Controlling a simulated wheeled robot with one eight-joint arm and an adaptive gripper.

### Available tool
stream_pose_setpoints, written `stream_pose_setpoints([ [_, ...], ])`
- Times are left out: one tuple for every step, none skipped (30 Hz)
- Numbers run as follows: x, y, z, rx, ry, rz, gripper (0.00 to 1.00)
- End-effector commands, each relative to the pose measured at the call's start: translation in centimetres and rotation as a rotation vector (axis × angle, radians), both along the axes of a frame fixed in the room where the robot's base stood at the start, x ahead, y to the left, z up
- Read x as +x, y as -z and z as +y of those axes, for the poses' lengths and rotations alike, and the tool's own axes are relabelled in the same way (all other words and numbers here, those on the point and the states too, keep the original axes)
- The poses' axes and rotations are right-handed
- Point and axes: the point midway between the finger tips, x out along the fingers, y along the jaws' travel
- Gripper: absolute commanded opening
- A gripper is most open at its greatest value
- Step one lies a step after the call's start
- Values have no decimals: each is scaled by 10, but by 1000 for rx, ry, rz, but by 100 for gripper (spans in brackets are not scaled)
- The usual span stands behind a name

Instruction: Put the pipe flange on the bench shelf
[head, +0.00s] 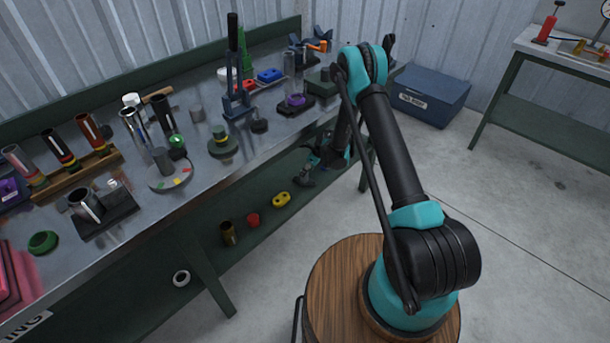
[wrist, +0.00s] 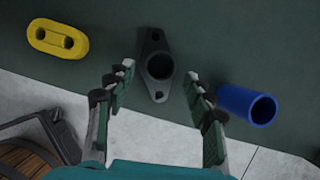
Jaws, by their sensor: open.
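The pipe flange (wrist: 157,66) is a dark grey, diamond-shaped plate with a round central collar and a bolt hole at each end. It lies on the green lower shelf (wrist: 210,30) of the bench. In the head view a dark grey shape just below my gripper (head: 318,158) appears to be the flange (head: 304,177), partly hidden. In the wrist view my gripper (wrist: 160,88) is open and empty, with one finger on each side of the flange, apart from it.
A yellow two-hole piece (wrist: 58,39) lies left of the flange and a blue tube (wrist: 247,103) right of it. A red part (head: 253,220) and a brass-coloured cylinder (head: 228,233) stand further along the shelf. The bench top (head: 205,180) above is crowded.

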Motion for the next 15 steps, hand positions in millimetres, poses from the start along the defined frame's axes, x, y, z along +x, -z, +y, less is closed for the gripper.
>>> stream_pose_setpoints([
  [-2, -10, -4, 0, 1, 0, 53],
  [-3, -15, -5, 0, 1, 0, 53],
  [-5, -22, -7, 0, 1, 0, 53],
  [-6, -26, -9, 0, 1, 0, 53],
  [-7, -31, -11, 0, 0, 0, 53],
  [-8, -36, -13, 0, 0, 0, 53],
  [-9, -40, -14, 0, 0, 0, 53],
  [-9, -44, -15, 0, 0, 0, 53],
  [-10, -48, -17, 0, 0, 0, 53],
  [-11, -51, -18, 0, 0, 0, 53],
  [-11, -53, -19, 0, 0, 0, 53],
  [-12, -56, -20, 0, 0, 0, 53],
  [-12, -58, -21, 0, 0, 0, 53],
  [-13, -59, -21, 0, 0, 0, 53],
  [-13, -61, -22, 0, 0, 0, 53],
])
